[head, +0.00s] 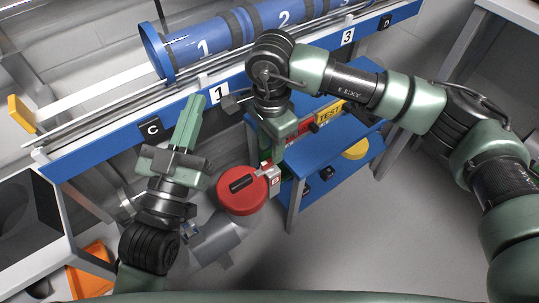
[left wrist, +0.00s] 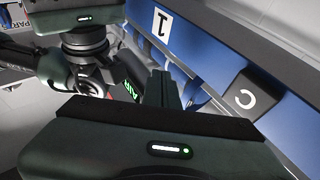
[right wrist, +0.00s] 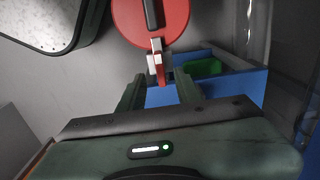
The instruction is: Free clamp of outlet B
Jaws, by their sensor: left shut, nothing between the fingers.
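A red round cap (head: 242,190) with a black bar handle sits low in the middle of the head view. At its right edge is a small block marked B (head: 276,181), with a red and white clamp piece (right wrist: 157,60) beside it in the right wrist view. My right gripper (head: 269,155) points down just above that block. In the right wrist view its fingers (right wrist: 158,88) are apart, and the clamp piece shows between and beyond their tips. I cannot tell whether they touch it. My left gripper (head: 196,103) is shut and empty, in front of the blue rail.
A blue rail (head: 95,155) with plates C, 1, 3 and D runs across, with a blue numbered tube (head: 225,38) behind it. A blue shelf bench (head: 330,145) with a TEST sign stands right of my right gripper. Grey floor (head: 345,235) is clear at the front right.

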